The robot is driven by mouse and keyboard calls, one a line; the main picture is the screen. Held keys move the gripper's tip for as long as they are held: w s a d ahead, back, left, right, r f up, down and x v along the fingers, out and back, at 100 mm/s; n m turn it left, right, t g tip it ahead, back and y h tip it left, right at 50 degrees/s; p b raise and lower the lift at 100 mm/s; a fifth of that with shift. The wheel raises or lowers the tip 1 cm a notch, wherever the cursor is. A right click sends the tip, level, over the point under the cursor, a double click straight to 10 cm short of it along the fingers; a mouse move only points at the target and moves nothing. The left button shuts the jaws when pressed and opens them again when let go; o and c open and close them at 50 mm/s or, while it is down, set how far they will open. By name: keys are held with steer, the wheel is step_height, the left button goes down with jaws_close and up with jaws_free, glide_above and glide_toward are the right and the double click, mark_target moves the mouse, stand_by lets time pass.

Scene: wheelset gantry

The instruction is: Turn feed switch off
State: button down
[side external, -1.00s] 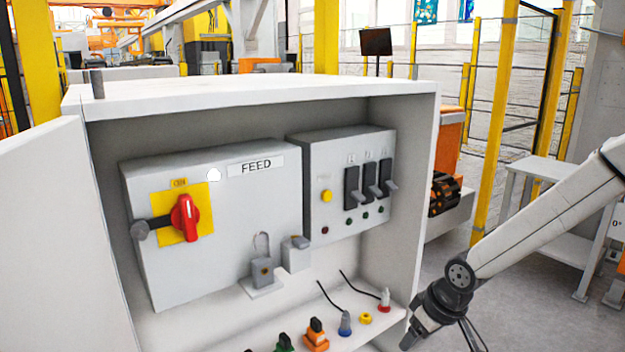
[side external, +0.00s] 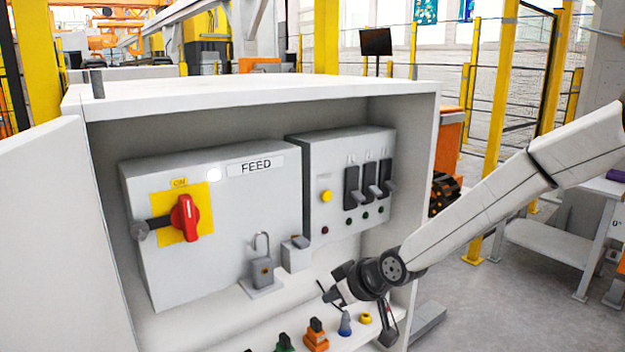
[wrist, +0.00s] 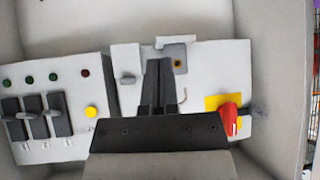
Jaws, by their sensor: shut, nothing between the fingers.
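The feed switch is a red rotary handle (side external: 185,218) on a yellow plate (side external: 200,193) on the grey FEED box (side external: 245,215), inside the open white cabinet. The handle stands upright, with an "ON" label (side external: 180,183) above the plate. In the wrist view the red handle (wrist: 230,118) shows to the right of my fingers. My gripper (side external: 328,292) is at the cabinet's lower right opening, to the right of the handle and below it, apart from it. In the wrist view my gripper (wrist: 157,65) is shut and empty.
A padlock (side external: 262,270) and a grey bracket (side external: 297,254) sit low at the FEED box's right. A breaker box (side external: 345,215) with black levers stands further right. Several plugs, including an orange one (side external: 316,336), line the cabinet floor. The open door (side external: 50,240) is at left.

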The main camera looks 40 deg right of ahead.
steer(key=w+a+r+t+y, duration=0.1)
steer(key=w+a+r+t, duration=0.25)
steer(key=w+a, duration=0.25)
steer(key=t, duration=0.6)
glide_toward(166, 222)
steer(key=d, duration=0.2)
steer(key=s+a+r+m+t+h, duration=0.2)
steer(key=a+r+t, duration=0.1)
steer(key=a, duration=0.4)
steer(key=shift+s+r+h, duration=0.3)
steer(key=shift+r+h, duration=0.1)
steer(key=shift+r, duration=0.15)
steer(key=shift+w+a, duration=0.1)
steer(key=shift+w, duration=0.05)
steer(key=shift+x, duration=4.85)
steer(key=shift+f, duration=1.85)
